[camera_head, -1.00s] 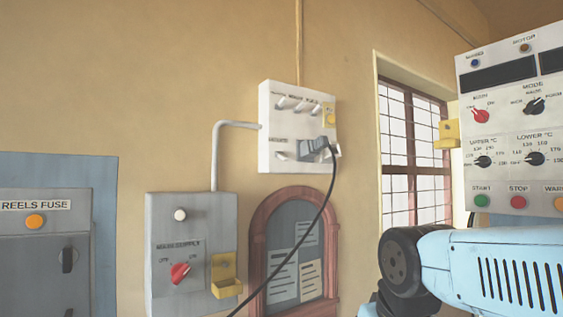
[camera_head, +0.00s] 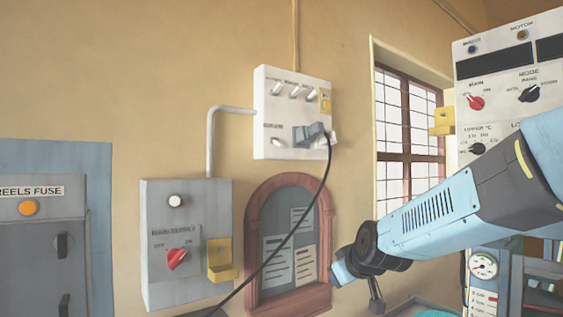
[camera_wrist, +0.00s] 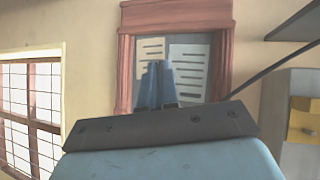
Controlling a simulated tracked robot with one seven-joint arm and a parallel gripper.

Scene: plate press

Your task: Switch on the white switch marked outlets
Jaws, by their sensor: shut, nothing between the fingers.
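A white switch box (camera_head: 260,120) hangs on the wall in the head view. Its upper row has several small light toggles (camera_head: 295,91). A lower toggle (camera_head: 277,142) sits left of a grey plug (camera_head: 309,134) with a black cable. The labels are too small to read surely, so I cannot tell which switch is marked outlets. My gripper (camera_wrist: 160,86) shows in the wrist view, shut and empty, in front of the notice board. In the head view my arm ends below and right of the box.
The arched notice board (camera_head: 249,245) is below the box. A grey supply box (camera_head: 160,280) with a red knob stands lower left. The black cable (camera_head: 290,238) hangs across the board. A barred window (camera_head: 408,150) and a control panel (camera_head: 490,62) are right.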

